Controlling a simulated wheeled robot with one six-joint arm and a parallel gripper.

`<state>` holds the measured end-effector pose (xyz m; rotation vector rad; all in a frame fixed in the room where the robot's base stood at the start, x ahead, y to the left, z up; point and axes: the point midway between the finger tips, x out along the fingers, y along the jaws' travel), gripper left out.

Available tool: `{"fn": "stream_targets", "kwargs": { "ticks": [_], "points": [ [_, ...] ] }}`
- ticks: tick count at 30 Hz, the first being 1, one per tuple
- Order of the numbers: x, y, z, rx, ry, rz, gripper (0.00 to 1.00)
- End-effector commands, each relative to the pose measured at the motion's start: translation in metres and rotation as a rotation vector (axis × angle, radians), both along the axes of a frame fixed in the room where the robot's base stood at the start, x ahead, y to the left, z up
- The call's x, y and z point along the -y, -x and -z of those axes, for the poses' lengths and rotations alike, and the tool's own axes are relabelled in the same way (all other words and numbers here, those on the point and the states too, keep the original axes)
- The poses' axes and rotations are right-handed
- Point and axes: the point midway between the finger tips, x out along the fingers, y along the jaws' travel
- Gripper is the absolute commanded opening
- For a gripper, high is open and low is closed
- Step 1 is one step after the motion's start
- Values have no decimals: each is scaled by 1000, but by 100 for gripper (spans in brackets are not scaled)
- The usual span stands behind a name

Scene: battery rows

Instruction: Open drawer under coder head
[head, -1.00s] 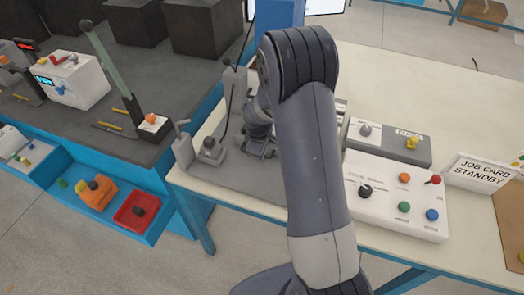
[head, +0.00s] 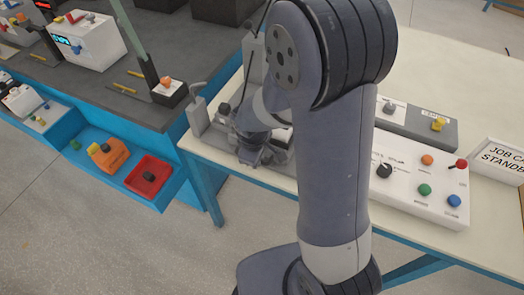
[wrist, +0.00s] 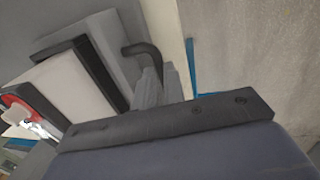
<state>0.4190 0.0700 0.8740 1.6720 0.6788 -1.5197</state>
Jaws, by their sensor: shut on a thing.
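The grey coder fixture (head: 253,62) stands at the left end of the cream bench, largely hidden behind my arm. My gripper (head: 250,155) is low at the front left of this fixture, close to the bench top. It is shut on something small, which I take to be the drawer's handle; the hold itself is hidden. In the wrist view the gripper's dark edge (wrist: 165,122) covers the lower half. Beyond it show a grey-and-white block with a black strip (wrist: 100,72) and a dark bent lever (wrist: 145,55). I cannot make out the drawer or any gap.
A grey post with a bent lever (head: 198,118) stands at the bench's left corner, near my gripper. A white button panel (head: 420,190) and job card (head: 500,160) lie right. A blue-edged bench with a red tray (head: 149,180) is left; bare floor lies in front.

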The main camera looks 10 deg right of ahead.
Motion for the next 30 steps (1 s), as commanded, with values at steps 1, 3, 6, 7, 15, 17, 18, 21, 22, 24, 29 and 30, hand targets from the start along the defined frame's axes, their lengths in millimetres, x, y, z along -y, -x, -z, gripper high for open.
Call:
{"fn": "stream_targets", "kwargs": {
  "ticks": [1,3,6,7,15,17,18,21,22,24,29,30],
  "points": [
    [-1,1,0,-1,0,0,0],
    [-1,1,0,-1,0,1,0],
    [-1,1,0,-1,0,1,0],
    [-1,1,0,-1,0,1,0],
    [-1,1,0,0,0,1,24],
    [-1,1,0,0,0,0,29],
    [-1,1,0,0,0,0,32],
    [-1,1,0,0,0,0,33],
    [-1,1,0,0,0,0,33],
    [-1,1,0,0,0,0,33],
    [-1,1,-7,2,0,0,33],
    [-2,1,-11,4,0,0,33]
  ]
}}
